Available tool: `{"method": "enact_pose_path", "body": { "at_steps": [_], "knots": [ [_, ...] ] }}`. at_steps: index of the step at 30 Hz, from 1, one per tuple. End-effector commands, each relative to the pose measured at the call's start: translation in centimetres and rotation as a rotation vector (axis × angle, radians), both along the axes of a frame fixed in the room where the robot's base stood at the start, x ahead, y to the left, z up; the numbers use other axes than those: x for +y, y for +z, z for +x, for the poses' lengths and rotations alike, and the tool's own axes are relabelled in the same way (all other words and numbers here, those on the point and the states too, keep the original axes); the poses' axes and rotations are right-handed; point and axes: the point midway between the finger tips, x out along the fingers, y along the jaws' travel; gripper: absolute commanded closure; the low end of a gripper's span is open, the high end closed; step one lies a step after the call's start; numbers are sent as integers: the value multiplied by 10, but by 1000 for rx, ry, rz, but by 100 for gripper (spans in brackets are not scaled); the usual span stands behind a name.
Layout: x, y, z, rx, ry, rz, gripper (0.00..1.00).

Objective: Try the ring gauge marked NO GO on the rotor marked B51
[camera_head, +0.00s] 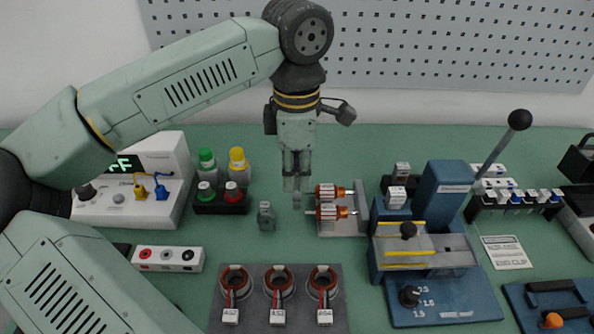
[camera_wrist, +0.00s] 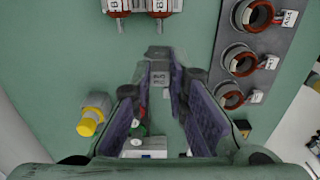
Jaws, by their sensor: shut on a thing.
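My gripper (camera_head: 297,186) points down, shut on a small grey piece (camera_head: 297,202), whose lower end shows below the fingertips. In the wrist view a grey piece with a light label (camera_wrist: 159,76) lies between the fingers; its lettering is too blurred to read. A similar grey piece (camera_head: 266,216) stands on the mat, left of the gripper. Two copper-wound rotors (camera_head: 333,191) (camera_head: 333,211) lie side by side on a pale stand (camera_head: 361,212), just right of the gripper.
Several wired stators sit on a dark plate (camera_head: 252,322) in front. A blue press fixture (camera_head: 448,220) with a raised lever stands right of the rotors. Capped bottles (camera_head: 237,162) and a white instrument (camera_head: 160,158) are at the left. Bare green mat lies around the standing grey piece.

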Motion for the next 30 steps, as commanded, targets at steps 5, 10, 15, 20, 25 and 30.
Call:
{"method": "enact_pose_path", "body": {
  "at_steps": [5,10,15,20,25,30],
  "knots": [
    [0,-9,0,0,-3,0,100],
    [0,-25,0,0,-2,1,100],
    [0,-44,0,1,-1,0,100],
    [0,-56,0,-1,-1,0,100],
    [0,-60,0,-1,-1,0,100],
    [0,-59,0,-1,0,0,100]
  ]
}}
